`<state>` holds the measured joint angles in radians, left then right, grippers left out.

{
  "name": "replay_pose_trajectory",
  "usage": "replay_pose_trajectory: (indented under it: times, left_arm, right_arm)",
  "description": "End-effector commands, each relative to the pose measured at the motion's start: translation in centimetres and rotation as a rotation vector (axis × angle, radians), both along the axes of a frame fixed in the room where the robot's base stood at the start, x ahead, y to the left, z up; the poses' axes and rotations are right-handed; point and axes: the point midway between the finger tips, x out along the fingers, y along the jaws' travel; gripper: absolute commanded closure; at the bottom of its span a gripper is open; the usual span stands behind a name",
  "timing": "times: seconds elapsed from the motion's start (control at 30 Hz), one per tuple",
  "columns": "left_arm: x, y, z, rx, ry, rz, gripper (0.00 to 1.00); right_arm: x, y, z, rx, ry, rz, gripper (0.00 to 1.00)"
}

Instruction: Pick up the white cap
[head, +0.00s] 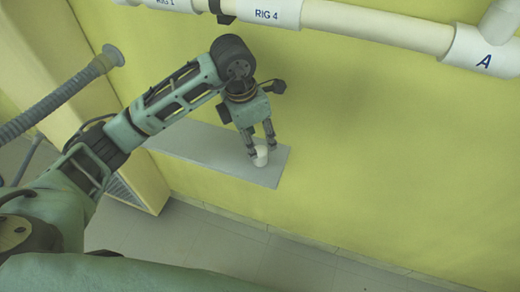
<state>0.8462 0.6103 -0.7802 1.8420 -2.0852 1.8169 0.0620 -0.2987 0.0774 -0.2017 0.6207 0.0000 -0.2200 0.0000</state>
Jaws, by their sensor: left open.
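The white cap (261,157) is a small pale cylinder near the right end of a narrow grey shelf (215,150) on the yellow wall. My left gripper (261,146) points down at it, with its two fingers apart, one on the left and one on the right of the cap's top. I cannot tell whether the fingers touch the cap. The fingertips hide part of its upper edge. My right gripper is not in view.
White pipes marked RIG 4 (267,13) and A (484,60) run along the wall above. A grey corrugated hose (60,97) is at the left. The tiled floor (200,240) below the shelf is clear.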

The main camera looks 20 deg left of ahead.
Motion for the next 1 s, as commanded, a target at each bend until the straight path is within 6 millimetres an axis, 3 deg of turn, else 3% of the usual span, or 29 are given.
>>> replay_pose_trajectory:
  times: [0.1, 0.6, 0.87, 1.0]
  left_arm:
    - [0.1, 0.5, -0.9, 0.025, 0.005, 0.007, 0.52]
    - [1.3, -0.6, -7.0, 0.021, 0.005, 0.005, 0.52]
    - [1.4, -0.6, -7.5, 0.020, 0.002, 0.005, 0.52]
    - [1.4, -0.6, -7.5, 0.020, 0.002, 0.005, 0.62]
  right_arm:
    - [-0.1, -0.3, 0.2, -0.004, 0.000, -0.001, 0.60]
    - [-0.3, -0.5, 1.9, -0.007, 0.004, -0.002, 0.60]
    - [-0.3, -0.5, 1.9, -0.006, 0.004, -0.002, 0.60]
    - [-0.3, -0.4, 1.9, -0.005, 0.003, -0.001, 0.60]
